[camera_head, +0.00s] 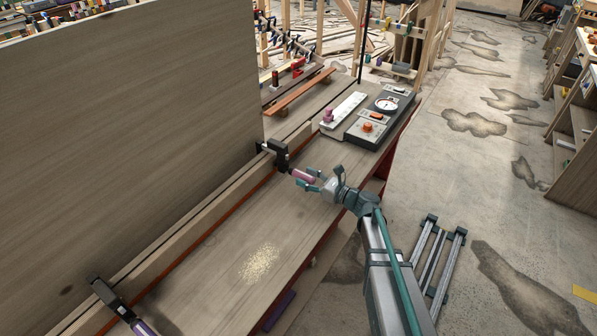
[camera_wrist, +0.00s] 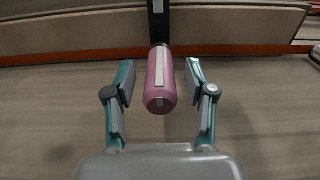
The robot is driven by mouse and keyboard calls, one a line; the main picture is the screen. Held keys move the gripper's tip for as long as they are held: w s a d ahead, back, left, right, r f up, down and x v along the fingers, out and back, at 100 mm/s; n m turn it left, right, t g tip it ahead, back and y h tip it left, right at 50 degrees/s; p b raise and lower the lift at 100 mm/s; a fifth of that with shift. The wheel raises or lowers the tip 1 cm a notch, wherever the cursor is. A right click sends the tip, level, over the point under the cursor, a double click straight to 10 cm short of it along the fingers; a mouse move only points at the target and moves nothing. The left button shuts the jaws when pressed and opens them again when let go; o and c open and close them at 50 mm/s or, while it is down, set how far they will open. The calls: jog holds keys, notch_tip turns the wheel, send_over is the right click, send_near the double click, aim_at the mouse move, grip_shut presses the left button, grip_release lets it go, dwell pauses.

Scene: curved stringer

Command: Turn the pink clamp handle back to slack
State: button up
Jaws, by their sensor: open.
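The pink clamp handle (camera_head: 302,176) sticks out from a black clamp (camera_head: 275,151) that grips the long wooden strip on the bench. In the wrist view the pink handle (camera_wrist: 160,80) points toward me, with a pale stripe along its top. My gripper (camera_head: 305,182) is at the handle's free end. In the wrist view my gripper (camera_wrist: 158,82) is open, one finger on each side of the handle, with a visible gap on both sides. The clamp's bar (camera_wrist: 158,25) shows behind the handle; the rest of the clamp is out of that view.
A large wooden panel (camera_head: 130,130) stands along the left. A gauge box (camera_head: 380,119) and a white plate (camera_head: 343,110) lie beyond the clamp. Sawdust (camera_head: 260,263) lies on the otherwise clear near bench top.

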aim_at(287, 169)
jog(key=shift+p+x, duration=0.4)
jog(key=shift+x, duration=1.4)
grip_shut()
jog(key=shift+f+b, duration=0.1)
jog(key=shift+b, duration=0.2)
